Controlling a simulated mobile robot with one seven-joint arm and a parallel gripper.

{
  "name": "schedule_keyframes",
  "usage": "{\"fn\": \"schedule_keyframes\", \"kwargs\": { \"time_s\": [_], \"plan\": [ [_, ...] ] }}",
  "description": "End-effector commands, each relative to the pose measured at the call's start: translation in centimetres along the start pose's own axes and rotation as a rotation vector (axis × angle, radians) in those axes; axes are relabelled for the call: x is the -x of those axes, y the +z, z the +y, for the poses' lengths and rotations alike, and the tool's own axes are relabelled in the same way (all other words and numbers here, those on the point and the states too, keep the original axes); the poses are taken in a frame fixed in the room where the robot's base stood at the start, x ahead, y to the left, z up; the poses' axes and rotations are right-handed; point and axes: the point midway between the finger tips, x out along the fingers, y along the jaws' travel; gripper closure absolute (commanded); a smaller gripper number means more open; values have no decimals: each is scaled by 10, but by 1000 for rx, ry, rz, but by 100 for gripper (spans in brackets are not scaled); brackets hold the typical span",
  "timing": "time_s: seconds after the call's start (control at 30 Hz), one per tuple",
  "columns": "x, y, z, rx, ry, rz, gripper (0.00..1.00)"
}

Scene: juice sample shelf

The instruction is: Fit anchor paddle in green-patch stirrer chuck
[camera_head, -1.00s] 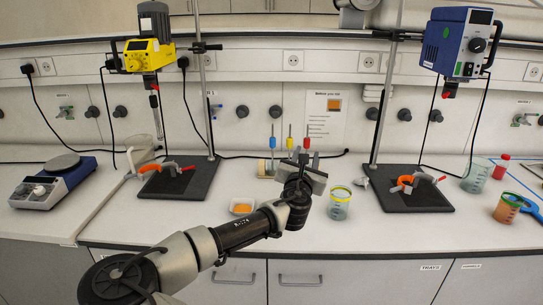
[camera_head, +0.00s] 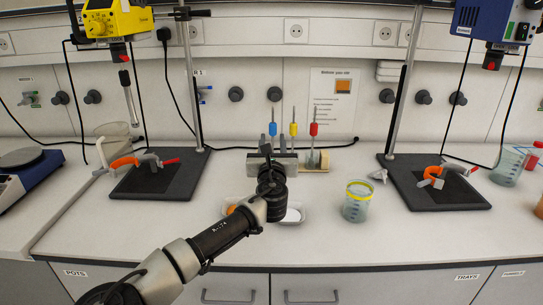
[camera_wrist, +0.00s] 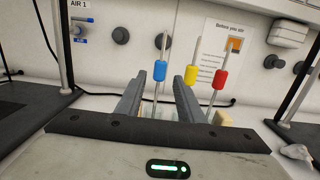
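Three stirring shafts with a blue collar (camera_head: 273,129), a yellow collar (camera_head: 293,129) and a red collar (camera_head: 313,129) stand upright in a pale rack (camera_head: 318,165). Their lower ends are hidden, so I cannot tell which is the anchor paddle. My gripper (camera_wrist: 160,80) is open and empty, in front of the rack; the blue-collared shaft (camera_wrist: 160,69) shows between its fingers, seemingly beyond them. The blue stirrer (camera_head: 497,22) at upper right has a small greenish patch and a red-tipped chuck (camera_head: 491,62) with no shaft. The yellow stirrer (camera_head: 116,20) at upper left has a dark chuck (camera_head: 121,54).
A yellow-rimmed beaker (camera_head: 357,203) stands right of my gripper. A white tray (camera_head: 294,213) is partly behind my arm. Black stands (camera_head: 160,180) with orange clamps (camera_head: 431,178) and upright rods flank the rack. A notice (camera_head: 334,105) hangs behind. The bench front is mostly clear.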

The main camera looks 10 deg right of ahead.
Motion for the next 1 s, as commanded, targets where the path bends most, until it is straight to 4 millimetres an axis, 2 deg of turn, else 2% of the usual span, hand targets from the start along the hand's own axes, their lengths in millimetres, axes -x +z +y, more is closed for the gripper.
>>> {"fn": "schedule_keyframes", "kwargs": {
  "time_s": [0.03,0.27,0.7,1.0],
  "plan": [
    [0,-7,0,-1,0,-1,66],
    [-15,-5,0,-1,-1,0,66],
    [-74,-7,-1,-1,-1,0,66],
    [-90,-6,-1,-1,-1,0,66]
  ]
}}
